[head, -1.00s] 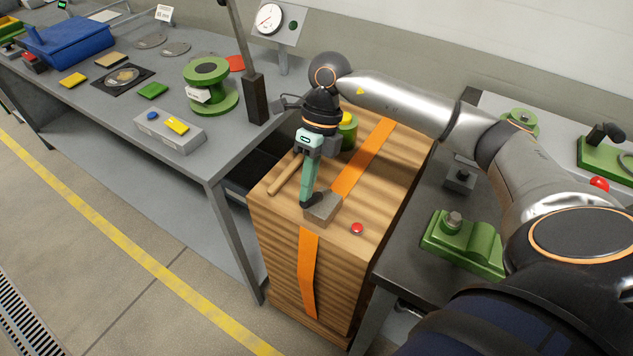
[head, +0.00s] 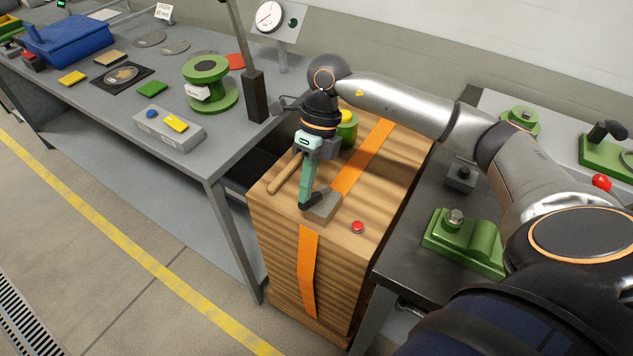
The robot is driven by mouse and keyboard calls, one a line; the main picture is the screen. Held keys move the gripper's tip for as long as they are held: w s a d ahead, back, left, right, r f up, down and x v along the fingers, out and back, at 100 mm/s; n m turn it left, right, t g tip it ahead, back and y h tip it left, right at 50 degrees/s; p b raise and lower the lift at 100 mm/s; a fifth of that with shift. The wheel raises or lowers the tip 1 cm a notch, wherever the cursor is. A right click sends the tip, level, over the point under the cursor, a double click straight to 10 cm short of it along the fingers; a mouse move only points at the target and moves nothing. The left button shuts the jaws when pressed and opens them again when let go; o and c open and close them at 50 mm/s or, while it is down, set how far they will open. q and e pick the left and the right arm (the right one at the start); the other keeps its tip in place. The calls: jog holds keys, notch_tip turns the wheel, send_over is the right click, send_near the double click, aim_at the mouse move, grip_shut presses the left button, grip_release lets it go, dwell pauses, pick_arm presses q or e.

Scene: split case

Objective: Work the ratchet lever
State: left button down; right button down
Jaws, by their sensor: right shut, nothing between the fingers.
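A wooden crate (head: 370,215) stands between two benches, with an orange strap (head: 360,165) over its top and down its front. A grey metal block (head: 324,206), seemingly the ratchet, sits on the strap near the crate's front edge. My right gripper (head: 306,203) points down with its teal fingers shut and empty. Its dark fingertips are at the block's left side; whether they touch it I cannot tell. No separate ratchet lever shows clearly; the gripper may hide part of it. A wooden handle (head: 285,175) lies left of the fingers. My left gripper is out of view.
A red button (head: 357,227) is on the crate top, right of the block. A green and yellow cylinder (head: 348,130) stands behind the gripper. A dark upright post (head: 255,95) rises from the left bench's edge. Green fixtures (head: 465,242) stand on the right bench.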

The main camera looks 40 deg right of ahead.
jog(key=shift+b+x, duration=1.55)
jog(key=shift+x, duration=1.1)
jog(key=shift+p+v, duration=2.2)
jog(key=shift+v, duration=1.25)
jog(key=shift+f, duration=0.2)
